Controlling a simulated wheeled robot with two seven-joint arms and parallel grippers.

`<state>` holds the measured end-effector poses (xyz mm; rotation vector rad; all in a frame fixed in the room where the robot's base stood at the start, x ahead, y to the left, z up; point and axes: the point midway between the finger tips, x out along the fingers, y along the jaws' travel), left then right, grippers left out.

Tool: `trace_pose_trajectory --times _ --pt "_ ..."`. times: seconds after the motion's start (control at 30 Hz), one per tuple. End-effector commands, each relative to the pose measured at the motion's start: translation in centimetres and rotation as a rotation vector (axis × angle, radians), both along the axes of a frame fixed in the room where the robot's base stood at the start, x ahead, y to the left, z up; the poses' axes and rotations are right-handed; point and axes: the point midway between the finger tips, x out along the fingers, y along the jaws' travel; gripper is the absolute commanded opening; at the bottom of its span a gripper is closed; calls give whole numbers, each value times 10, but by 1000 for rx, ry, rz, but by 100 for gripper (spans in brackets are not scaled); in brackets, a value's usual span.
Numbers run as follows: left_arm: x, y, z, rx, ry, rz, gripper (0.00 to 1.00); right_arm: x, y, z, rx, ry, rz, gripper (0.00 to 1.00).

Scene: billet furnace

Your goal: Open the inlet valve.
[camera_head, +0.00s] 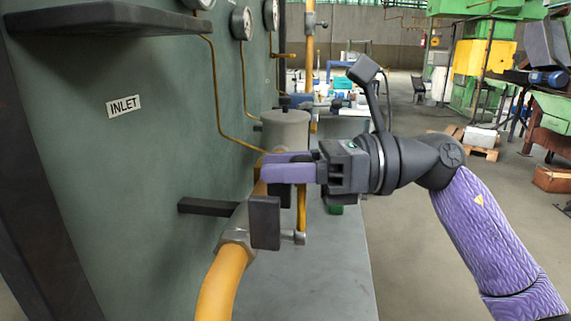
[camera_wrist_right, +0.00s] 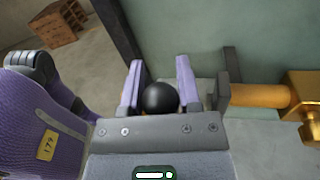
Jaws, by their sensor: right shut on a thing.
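The inlet valve (camera_head: 237,239) sits on the thick yellow pipe in front of the green panel, below the INLET label (camera_head: 124,105). Its yellow lever (camera_head: 301,208) stands roughly upright from the valve stem, with its top end at my right gripper (camera_head: 287,170). In the right wrist view a black ball knob (camera_wrist_right: 160,98) lies between the two purple fingers of my right gripper (camera_wrist_right: 160,88). The gripper is shut on this knob, which the fingers hide in the head view. My left gripper is not in view.
A dark plate (camera_head: 264,222) and a dark bar (camera_head: 207,207) stick out close to the lever. A dark shelf (camera_head: 110,18) juts from the panel above. A grey cylinder (camera_head: 285,130) stands behind my gripper. Open floor (camera_head: 410,240) lies to the right.

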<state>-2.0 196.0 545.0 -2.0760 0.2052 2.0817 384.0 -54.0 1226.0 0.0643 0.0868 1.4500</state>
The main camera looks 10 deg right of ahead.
Motion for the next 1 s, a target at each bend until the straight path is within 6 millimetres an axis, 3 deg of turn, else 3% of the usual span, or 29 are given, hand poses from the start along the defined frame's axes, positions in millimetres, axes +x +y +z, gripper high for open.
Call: trace_pose_trajectory --times 0.1,0.2,0.47,0.5,0.63,0.9,1.0 --pt "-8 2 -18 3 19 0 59 -16 5 -10 -55 -170 1 0" --pt "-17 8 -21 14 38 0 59 -24 8 -10 -80 -251 1 0" --pt "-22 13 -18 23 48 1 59 -24 8 -8 -84 -261 1 0" --pt "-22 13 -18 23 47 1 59 -24 8 -8 -85 -261 1 49" --pt "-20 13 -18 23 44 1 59 -24 8 -8 -84 -261 1 76" --pt "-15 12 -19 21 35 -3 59 -24 7 -7 -83 -260 -1 78" --pt "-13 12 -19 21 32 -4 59 -25 -3 -7 -85 -258 -3 78"
